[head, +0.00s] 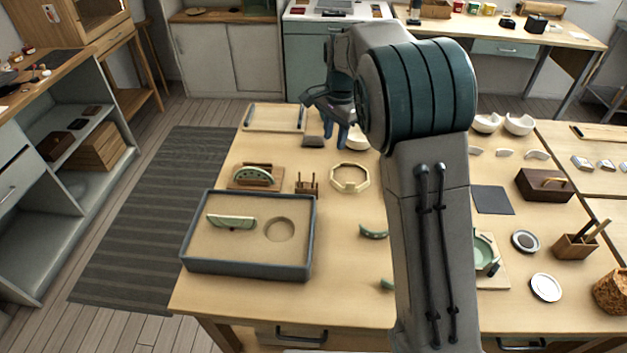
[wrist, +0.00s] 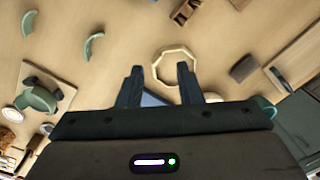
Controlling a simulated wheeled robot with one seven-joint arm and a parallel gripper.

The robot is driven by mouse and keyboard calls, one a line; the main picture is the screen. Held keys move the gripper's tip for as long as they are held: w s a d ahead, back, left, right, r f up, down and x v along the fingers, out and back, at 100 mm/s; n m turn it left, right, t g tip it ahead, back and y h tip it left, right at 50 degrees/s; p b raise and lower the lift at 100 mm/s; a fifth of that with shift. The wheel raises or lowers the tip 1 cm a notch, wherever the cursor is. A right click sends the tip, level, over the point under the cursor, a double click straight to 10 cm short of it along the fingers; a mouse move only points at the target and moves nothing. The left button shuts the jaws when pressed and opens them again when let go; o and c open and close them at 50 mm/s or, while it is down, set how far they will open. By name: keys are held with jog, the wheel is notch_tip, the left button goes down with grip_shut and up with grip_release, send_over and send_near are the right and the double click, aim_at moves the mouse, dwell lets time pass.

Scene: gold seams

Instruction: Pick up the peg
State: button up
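No piece in view is plainly a single loose peg. My gripper (head: 334,138) is above the far part of the table, behind the pale octagonal ring (head: 350,178). In the wrist view my gripper (wrist: 160,68) has its two fingers apart, with the ring (wrist: 175,66) beyond the tips. A bluish patch between the fingers is unclear. My arm hides part of the table.
The grey-rimmed tray (head: 190,250) holds a green shard (head: 231,221). A wooden holder with a green piece (head: 252,176) stands behind it. A dark block (head: 313,142) lies near my gripper. Green curved shards (head: 373,232), a lidded brown box (head: 543,185) and white bowls (head: 519,124) are further right.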

jog(key=m, duration=0.2)
send_over(314, 172)
notch_tip(314, 172, down, 4)
jog(key=shift+h, duration=0.3)
jog(key=shift+f+p, duration=1.7)
jog(key=shift+f, duration=5.3)
grip_shut()
